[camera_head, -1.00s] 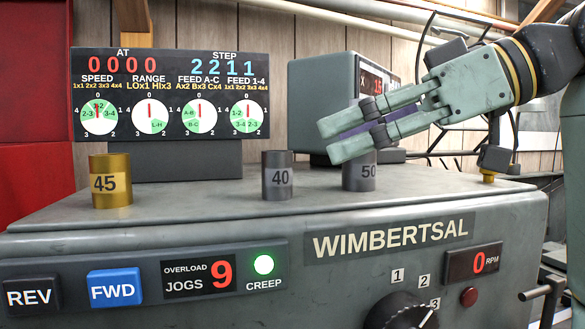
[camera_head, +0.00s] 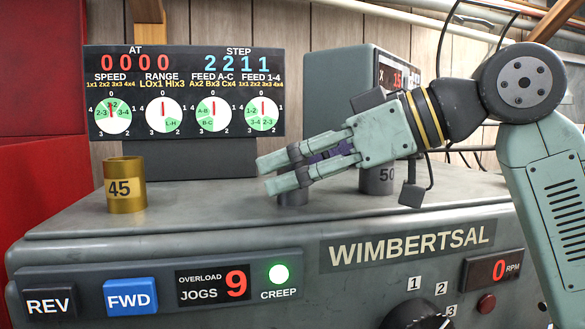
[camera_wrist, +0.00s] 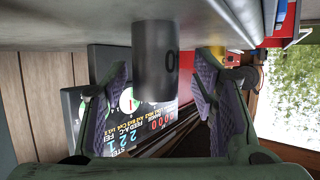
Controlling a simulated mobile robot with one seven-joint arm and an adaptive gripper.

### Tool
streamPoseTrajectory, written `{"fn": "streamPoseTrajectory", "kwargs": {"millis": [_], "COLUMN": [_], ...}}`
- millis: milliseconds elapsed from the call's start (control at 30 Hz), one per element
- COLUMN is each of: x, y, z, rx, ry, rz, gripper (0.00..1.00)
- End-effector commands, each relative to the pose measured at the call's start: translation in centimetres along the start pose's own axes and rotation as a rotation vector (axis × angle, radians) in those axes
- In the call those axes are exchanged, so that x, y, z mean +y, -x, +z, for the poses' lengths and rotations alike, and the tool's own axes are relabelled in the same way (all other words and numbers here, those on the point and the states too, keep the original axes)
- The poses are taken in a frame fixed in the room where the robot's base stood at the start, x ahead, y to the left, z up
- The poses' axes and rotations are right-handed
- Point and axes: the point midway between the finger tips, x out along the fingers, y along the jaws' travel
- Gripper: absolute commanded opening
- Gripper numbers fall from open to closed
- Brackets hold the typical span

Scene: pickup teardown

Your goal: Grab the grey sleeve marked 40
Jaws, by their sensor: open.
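The grey sleeve marked 40 (camera_head: 293,198) stands upright on the machine top. In the head view my gripper covers most of it, and only its lower part shows. My gripper (camera_head: 268,176) is open, its two fingers pointing left across the sleeve. The wrist view is upside down and shows the grey sleeve (camera_wrist: 154,58) close ahead, between the two spread fingers, with a gap on each side. Only a dark "0" of its marking shows there, at its right edge.
A grey sleeve marked 50 (camera_head: 377,181) stands to the right, just under my wrist. A brass sleeve marked 45 (camera_head: 124,187) stands to the left with clear surface around it. The dial panel (camera_head: 185,92) and a grey display box (camera_head: 350,88) stand behind.

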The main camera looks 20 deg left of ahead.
Motion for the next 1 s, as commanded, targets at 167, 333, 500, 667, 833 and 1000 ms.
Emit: {"fn": "streamPoseTrajectory", "kwargs": {"millis": [167, 333, 500, 667, 833, 1000], "x": [0.04, 0.04, 0.03, 0.02, 0.02, 0.02], "y": [-0.52, -0.49, -0.48, -0.47, -0.47, -0.47], "z": [0.08, 0.07, 0.06, 0.06, 0.05, 0.05], "rx": [0.0, 0.001, 0.001, 0.001, 0.001, 0.001], "ry": [-0.001, -0.001, -0.001, -0.001, -0.001, -0.001], "rz": [0.001, 0.001, 0.001, 0.001, 0.001, 0.001], "gripper": [0.53, 0.5, 0.38, 0.28, 0.16, 0.05]}}
